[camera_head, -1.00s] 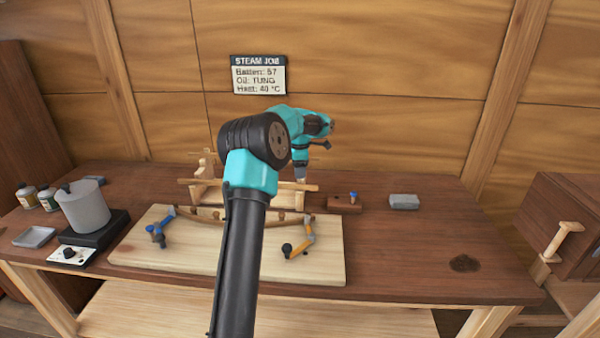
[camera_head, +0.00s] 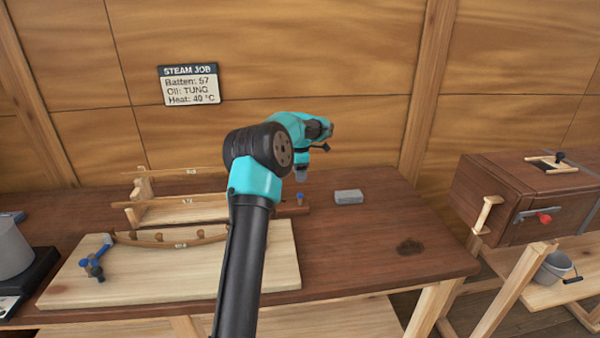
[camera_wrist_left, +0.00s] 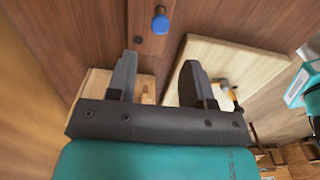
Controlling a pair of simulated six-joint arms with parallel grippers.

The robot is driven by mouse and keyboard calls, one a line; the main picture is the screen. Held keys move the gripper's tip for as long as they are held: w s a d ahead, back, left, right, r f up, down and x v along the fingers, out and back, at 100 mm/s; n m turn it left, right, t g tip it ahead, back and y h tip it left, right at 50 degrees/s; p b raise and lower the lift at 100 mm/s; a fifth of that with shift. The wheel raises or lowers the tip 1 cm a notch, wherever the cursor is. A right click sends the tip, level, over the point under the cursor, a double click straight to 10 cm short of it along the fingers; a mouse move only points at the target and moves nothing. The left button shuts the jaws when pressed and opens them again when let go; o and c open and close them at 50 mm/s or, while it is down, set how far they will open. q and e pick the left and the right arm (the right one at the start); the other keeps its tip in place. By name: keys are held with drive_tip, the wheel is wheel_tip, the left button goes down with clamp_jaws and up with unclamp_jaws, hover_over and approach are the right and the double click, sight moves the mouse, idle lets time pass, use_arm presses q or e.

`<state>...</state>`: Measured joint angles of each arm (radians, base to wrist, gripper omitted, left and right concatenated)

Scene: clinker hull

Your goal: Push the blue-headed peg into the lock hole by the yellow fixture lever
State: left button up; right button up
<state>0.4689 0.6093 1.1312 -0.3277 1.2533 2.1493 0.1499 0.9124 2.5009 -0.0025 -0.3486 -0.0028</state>
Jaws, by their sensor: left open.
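The blue-headed peg (camera_head: 300,197) stands by the back of the bench, just below and beside my left gripper (camera_head: 302,176). In the left wrist view the blue head (camera_wrist_left: 160,24) lies beyond the open, empty jaws (camera_wrist_left: 157,72). A small dark round spot (camera_wrist_left: 137,39) shows close to it; I cannot tell whether it is a hole. The lock hole cannot be made out. My right gripper is not in view.
A pale board (camera_head: 170,275) with a blue-handled lever (camera_head: 93,267) and a curved batten (camera_head: 170,240) lies in front of a wooden rack (camera_head: 180,207). A grey block (camera_head: 348,197) sits to the right. The bench's right front is clear. A wooden box (camera_head: 520,200) stands farther right.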

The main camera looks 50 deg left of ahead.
sight(300, 194)
use_arm(q)
drive_tip(key=shift+f, duration=4.3)
drive_tip(key=shift+c, duration=0.3)
drive_tip(key=c, duration=0.7)
drive_tip(key=shift+r, duration=0.15)
drive_tip(key=shift+r, duration=2.35)
drive_tip(key=shift+d, duration=0.1)
